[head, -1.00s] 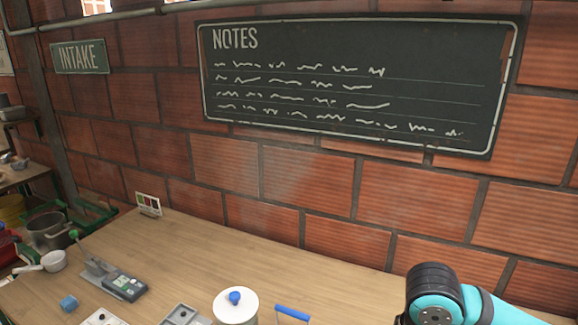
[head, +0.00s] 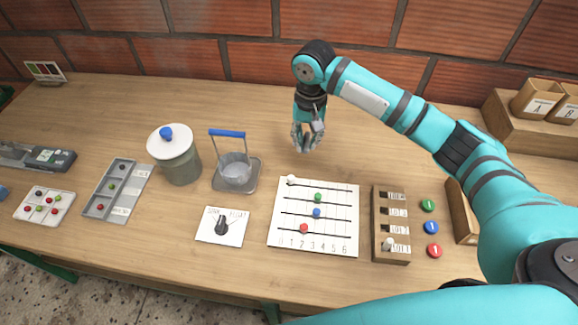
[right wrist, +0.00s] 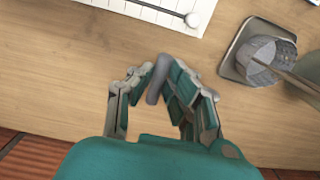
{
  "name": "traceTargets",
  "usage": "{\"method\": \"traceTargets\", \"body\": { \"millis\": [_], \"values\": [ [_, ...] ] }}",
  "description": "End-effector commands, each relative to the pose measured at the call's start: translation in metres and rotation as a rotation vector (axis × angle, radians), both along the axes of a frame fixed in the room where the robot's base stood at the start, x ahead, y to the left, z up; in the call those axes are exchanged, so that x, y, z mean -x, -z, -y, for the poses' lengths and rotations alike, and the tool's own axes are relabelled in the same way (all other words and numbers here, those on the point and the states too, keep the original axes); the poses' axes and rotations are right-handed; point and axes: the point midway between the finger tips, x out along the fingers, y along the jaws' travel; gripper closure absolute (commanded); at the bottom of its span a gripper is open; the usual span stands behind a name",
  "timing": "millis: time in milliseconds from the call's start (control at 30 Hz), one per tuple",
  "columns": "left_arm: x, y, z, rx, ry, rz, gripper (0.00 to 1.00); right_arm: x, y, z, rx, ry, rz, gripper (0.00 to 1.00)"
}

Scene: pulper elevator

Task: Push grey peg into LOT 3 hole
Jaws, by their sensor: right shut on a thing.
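My right gripper (head: 306,146) is shut on a grey peg (right wrist: 158,80), which sticks out between the fingertips in the right wrist view. The gripper points down over the bare table behind the white slider board. The wooden lot board (head: 378,204) lies to the right and nearer to me, apart from the gripper. It has a column of labelled rows; LOT 3 (head: 397,212) seems to be the second from the top, though the print is small. A pale peg (head: 388,243) stands in the lowest row, LOT 1. My left gripper is out of view.
The white slider board (head: 345,236) with coloured beads lies between gripper and lot board. A metal cup with a blue handle (head: 228,133) and a lidded pot (head: 180,165) stand left. Numbered buttons (head: 431,227) sit right of the lot board. The brick wall is behind.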

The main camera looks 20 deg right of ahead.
Motion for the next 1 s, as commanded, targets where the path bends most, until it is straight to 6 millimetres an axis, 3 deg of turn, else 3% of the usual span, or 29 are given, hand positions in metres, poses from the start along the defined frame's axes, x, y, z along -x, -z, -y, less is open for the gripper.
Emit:
{"method": "traceTargets", "body": {
  "millis": [200, 467, 633, 1000],
  "values": [
    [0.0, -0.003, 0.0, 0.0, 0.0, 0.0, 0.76, 0.001, 0.042, 0.001, 0.003, 0.002, -0.006, 1.0],
    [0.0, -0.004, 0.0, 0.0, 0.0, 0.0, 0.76, 0.0, 0.065, 0.0, 0.003, 0.002, -0.004, 1.0],
    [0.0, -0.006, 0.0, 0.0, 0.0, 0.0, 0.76, 0.001, 0.089, 0.0, 0.003, 0.002, -0.006, 1.0],
    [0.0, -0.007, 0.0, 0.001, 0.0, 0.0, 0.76, 0.001, 0.096, 0.0, 0.002, 0.001, -0.003, 1.0]
  ]
}}
